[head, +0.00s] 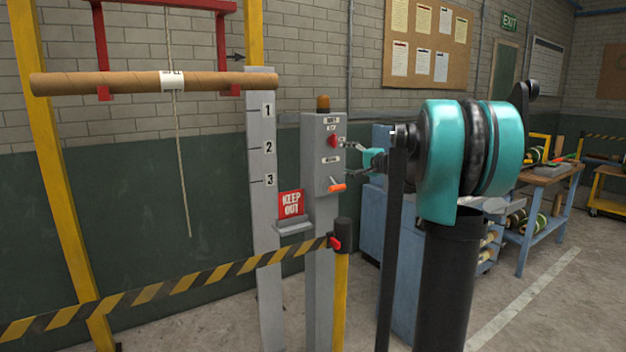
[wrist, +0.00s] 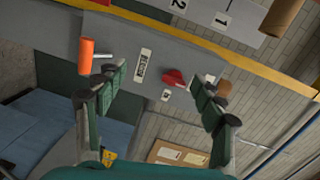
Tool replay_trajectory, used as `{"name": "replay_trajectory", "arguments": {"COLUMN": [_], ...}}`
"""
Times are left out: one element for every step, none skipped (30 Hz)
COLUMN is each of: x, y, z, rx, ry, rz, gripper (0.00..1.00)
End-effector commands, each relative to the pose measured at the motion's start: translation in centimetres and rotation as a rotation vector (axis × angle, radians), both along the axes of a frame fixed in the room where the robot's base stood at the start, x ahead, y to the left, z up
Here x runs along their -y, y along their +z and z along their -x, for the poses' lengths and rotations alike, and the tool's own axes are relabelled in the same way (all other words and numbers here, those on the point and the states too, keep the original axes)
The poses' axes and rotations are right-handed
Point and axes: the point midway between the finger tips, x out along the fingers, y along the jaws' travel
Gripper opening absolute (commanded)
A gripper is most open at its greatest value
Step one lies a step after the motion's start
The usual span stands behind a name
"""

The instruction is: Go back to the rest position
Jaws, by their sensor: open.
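My gripper (wrist: 160,84) is open and empty in the wrist view, its two dark green fingers spread apart. The same gripper (head: 350,160) is in front of the grey control post (head: 319,245) in the head view. Beyond the gap between the fingers is the red knob (wrist: 174,78) on the post's face; it also shows in the head view (head: 333,141). The orange lever handle (wrist: 86,56) is beyond the left finger, and in the head view (head: 337,187) it sits low on the panel. I cannot tell the exact gap between fingertips and panel.
A striped barrier (head: 170,287) runs to a yellow post (head: 341,300) before the control post. A cardboard tube (head: 110,83) hangs left by a numbered scale (head: 262,200). A red keep-out sign (head: 291,204) is beside it. A workbench (head: 545,178) stands right; floor there is open.

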Motion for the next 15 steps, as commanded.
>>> {"name": "replay_trajectory", "arguments": {"x": [-1.8,-2.8,-4.0,-4.9,-5.6,-6.5,-7.2,-7.7,-8.3,-8.7,-9.0,-9.3,-9.4,-9.5,-9.4], "y": [-1.9,-3.1,-5.0,-6.4,-7.9,-9.8,-11.2,-12.6,-14.5,-15.9,-17.4,-19.3,-20.6,-22.1,-23.9], "z": [1.9,3.1,4.8,6.2,7.5,9.3,10.7,12.2,14.1,15.6,17.1,19.2,20.7,22.3,24.4], "rx": [-0.020,-0.034,-0.056,-0.071,-0.088,-0.109,-0.124,-0.141,-0.164,-0.180,-0.197,-0.220,-0.237,-0.255,-0.279], "ry": [0.033,0.054,0.082,0.104,0.126,0.153,0.173,0.194,0.219,0.240,0.259,0.283,0.302,0.320,0.342], "rz": [0.059,0.102,0.161,0.205,0.250,0.309,0.353,0.398,0.457,0.500,0.546,0.605,0.649,0.694,0.754], "gripper": [0.69,0.69,0.69,0.69,0.69,0.69,0.69,0.69,0.69,0.69,0.69,0.69,0.69,0.69,0.69]}}
